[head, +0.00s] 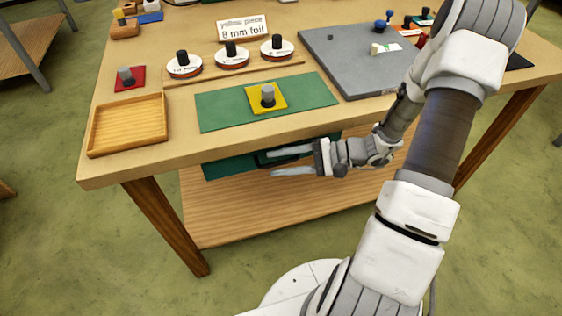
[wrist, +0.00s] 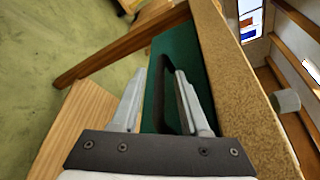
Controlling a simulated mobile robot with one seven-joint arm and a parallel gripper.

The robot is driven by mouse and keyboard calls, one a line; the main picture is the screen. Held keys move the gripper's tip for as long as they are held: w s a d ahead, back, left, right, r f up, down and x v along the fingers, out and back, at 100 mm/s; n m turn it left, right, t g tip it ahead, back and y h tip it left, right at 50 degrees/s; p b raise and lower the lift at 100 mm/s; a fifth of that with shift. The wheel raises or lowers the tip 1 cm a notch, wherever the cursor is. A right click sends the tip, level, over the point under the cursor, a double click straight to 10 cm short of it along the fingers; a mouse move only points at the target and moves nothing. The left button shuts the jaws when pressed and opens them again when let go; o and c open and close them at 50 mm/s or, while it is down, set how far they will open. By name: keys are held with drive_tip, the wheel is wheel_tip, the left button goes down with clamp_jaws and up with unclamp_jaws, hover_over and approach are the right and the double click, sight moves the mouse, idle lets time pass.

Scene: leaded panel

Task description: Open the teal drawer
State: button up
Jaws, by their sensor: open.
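The teal drawer (head: 224,168) hangs under the front edge of the table, and it appears closed. Its teal front also shows in the wrist view (wrist: 172,45). A dark bar handle (wrist: 160,95) stands out from that front. My gripper (head: 275,161) is in front of the drawer under the tabletop edge, with its jaws apart. In the wrist view my gripper (wrist: 160,75) has one finger on each side of the handle, with gaps visible. The right part of the drawer is hidden behind my gripper and arm.
The tabletop (head: 150,75) overhangs just above my gripper. A wooden lower shelf (head: 230,215) lies below. A wooden tray (head: 128,124), a green mat (head: 215,112) with a yellow piece (head: 252,104) and a grey board (head: 345,65) rest on top. The floor in front is clear.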

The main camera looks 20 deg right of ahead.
clamp_jaws()
idle(1.4)
